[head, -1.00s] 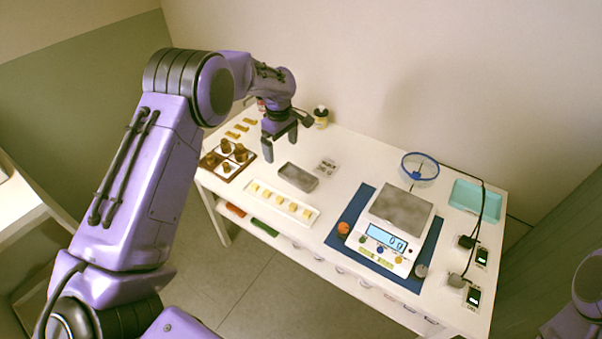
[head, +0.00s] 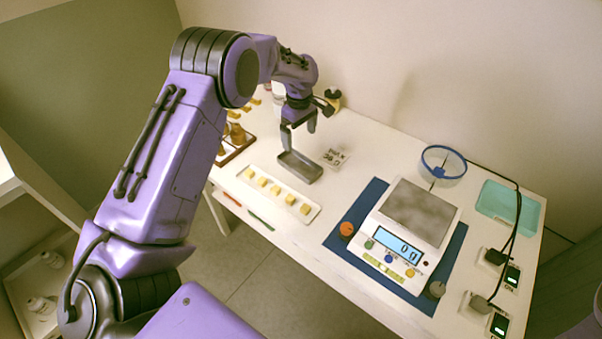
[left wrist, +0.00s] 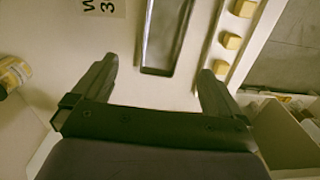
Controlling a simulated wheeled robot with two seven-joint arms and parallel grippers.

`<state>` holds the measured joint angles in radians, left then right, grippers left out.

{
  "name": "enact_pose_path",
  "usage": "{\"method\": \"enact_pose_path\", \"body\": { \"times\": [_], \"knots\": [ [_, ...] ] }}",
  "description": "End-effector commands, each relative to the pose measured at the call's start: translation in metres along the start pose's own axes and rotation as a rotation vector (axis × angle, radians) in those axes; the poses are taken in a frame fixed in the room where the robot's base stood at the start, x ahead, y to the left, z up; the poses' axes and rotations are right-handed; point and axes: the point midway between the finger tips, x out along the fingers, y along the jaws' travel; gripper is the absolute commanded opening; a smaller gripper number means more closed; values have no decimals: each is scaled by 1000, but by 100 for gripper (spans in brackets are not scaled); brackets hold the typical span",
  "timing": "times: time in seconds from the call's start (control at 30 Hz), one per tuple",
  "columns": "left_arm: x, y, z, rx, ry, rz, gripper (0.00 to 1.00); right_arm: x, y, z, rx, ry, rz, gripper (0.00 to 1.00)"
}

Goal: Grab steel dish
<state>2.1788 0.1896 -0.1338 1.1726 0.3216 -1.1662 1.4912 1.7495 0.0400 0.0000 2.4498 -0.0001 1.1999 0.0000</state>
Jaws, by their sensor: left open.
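The steel dish (head: 300,167) is a small grey rectangular tray lying on the white table. In the left wrist view the dish (left wrist: 163,38) shows at the top, ahead of and between the two fingers. My left gripper (head: 298,138) is open and empty, above the dish's far left end in the head view. In the left wrist view the fingers of the gripper (left wrist: 157,80) are spread wider than the dish, and I see no contact. My right gripper is out of view.
A white tray of yellow cubes (head: 246,171) lies close beside the dish. A printed label (head: 335,157) lies on its other side. A scale (head: 416,212) on a blue mat (head: 344,257) stands to the right. A small bottle (head: 333,100) stands behind.

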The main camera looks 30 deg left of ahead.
Motion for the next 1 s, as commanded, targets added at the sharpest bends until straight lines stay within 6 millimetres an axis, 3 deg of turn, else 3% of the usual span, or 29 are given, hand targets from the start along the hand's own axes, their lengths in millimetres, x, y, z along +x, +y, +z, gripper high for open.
{"method": "enact_pose_path", "body": {
  "times": [0.6,0.9,1.0],
  "knots": [
    [96,-4,5,4,0,-2,100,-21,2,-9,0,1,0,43],
    [106,-4,5,4,0,1,100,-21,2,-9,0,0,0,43],
    [106,-4,5,4,0,1,67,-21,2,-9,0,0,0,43]
  ]
}}
